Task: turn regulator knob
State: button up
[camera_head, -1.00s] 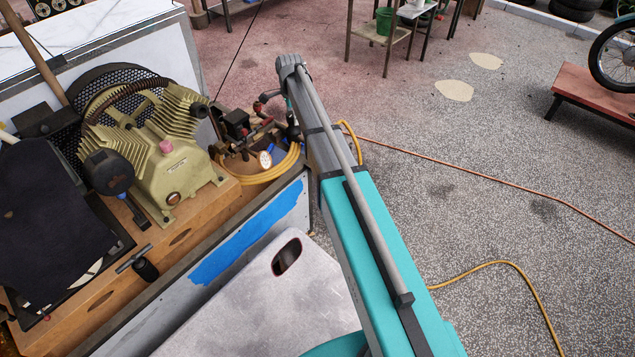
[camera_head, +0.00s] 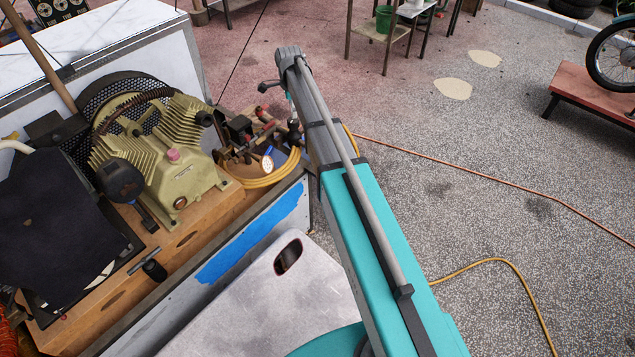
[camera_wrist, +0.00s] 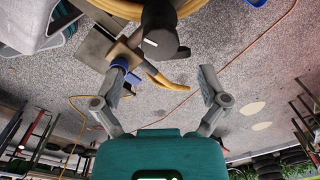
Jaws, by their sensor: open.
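The regulator assembly (camera_head: 240,132), dark with red parts and a round white gauge (camera_head: 267,163), sits at the far right end of the compressor cart (camera_head: 185,240) in the head view. A black knob with a white mark (camera_wrist: 158,38) shows large at the top middle of the wrist view. My gripper (camera_wrist: 162,72) is open, its two grey fingers apart. The knob appears above and between the fingertips in the picture; I see no contact. In the head view the fingers are mostly hidden by my arm.
An olive compressor (camera_head: 165,165) stands on the cart's wooden deck. A coiled yellow hose (camera_head: 268,178) lies by the regulator. Orange and yellow hoses run over the floor. A red bench (camera_head: 590,95) with a wheel stands at right. The floor between is open.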

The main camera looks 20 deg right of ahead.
aim_at(293, 120)
jog(key=shift+r+p, duration=3.8)
jog(key=shift+r, duration=0.35)
jog(key=s+f+n+b, duration=0.4)
jog(key=s+n, duration=0.2)
jog(key=s, duration=0.4)
jog(key=s+f+n+b, duration=0.5)
jog(key=s+n, duration=0.1)
jog(key=s, duration=0.4)
jog(key=s+f+n+b, duration=0.4)
jog(key=s+n, duration=0.2)
jog(key=s, duration=0.4)
jog(key=shift+s+f, duration=0.3)
jog(key=shift+s, duration=0.1)
jog(key=r+p, duration=0.1)
jog(key=r, duration=0.1)
jog(key=s+r+n+p, duration=0.1)
jog(key=p, duration=0.1)
jog(key=shift+s+r, duration=0.1)
jog(key=shift+r, duration=0.25)
